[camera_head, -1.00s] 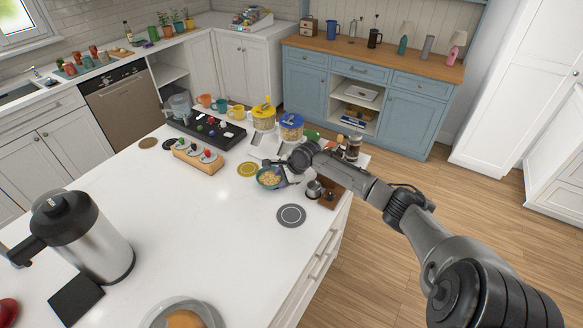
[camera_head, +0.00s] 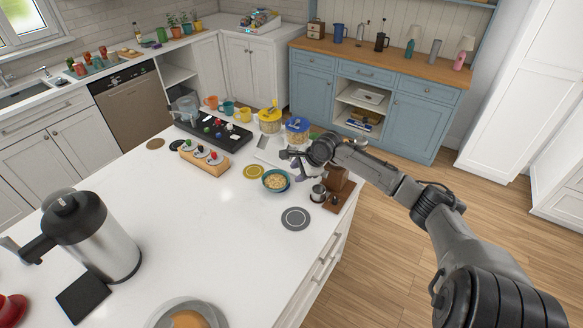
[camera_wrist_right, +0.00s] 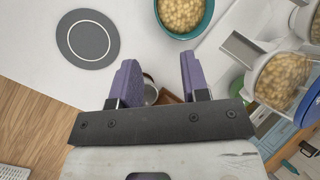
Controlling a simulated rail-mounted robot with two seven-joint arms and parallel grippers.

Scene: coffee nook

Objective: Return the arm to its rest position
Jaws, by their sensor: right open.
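My right gripper (camera_head: 291,163) is above the far right part of the white island counter (camera_head: 180,235). Its purple fingers also show in the right wrist view (camera_wrist_right: 157,80). They are apart with nothing held between them. A teal bowl (camera_head: 276,181) of pale round pieces stands on the counter just in front of and below the gripper; the bowl also shows at the top of the right wrist view (camera_wrist_right: 187,36). A small metal cup (camera_head: 318,193) stands near a brown wooden block, partly seen between the fingers in the wrist view. My left gripper is not in view.
A grey round coaster (camera_head: 296,218) lies near the counter's right edge. Yellow- and blue-lidded canisters (camera_head: 270,121) (camera_head: 297,129) stand behind the gripper. A black tray (camera_head: 215,132) and a wooden rack (camera_head: 204,160) lie left. A large steel jug (camera_head: 97,235) stands front left. The counter's middle is clear.

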